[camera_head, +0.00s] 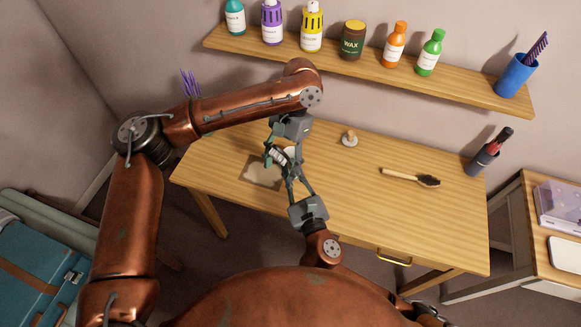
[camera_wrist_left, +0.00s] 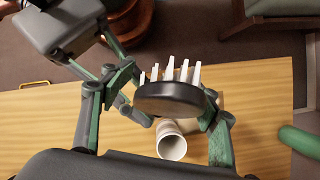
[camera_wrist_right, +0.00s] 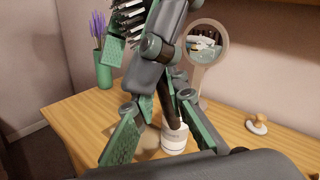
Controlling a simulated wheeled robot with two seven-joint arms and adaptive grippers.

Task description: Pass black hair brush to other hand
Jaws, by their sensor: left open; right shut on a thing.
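The black hair brush (camera_head: 283,154) is held upright above the desk, its head up with pale bristles on one side. My right gripper (camera_head: 294,180) comes from below and is shut on its dark handle, as the right wrist view shows (camera_wrist_right: 169,112). My left gripper (camera_head: 280,150) comes from above and is open. In the left wrist view the round brush head (camera_wrist_left: 170,98) lies between its spread green fingers. Whether either finger touches it I cannot tell. The grippers hide part of the brush in the head view.
A white jar (camera_wrist_right: 174,140) and an upright round mirror (camera_wrist_right: 205,48) stand close behind the grippers. A wooden brush (camera_head: 408,177), a knobbed stamp (camera_head: 349,138) and a dark cup (camera_head: 481,161) are farther right on the desk (camera_head: 420,225). A bottle shelf (camera_head: 375,72) hangs behind.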

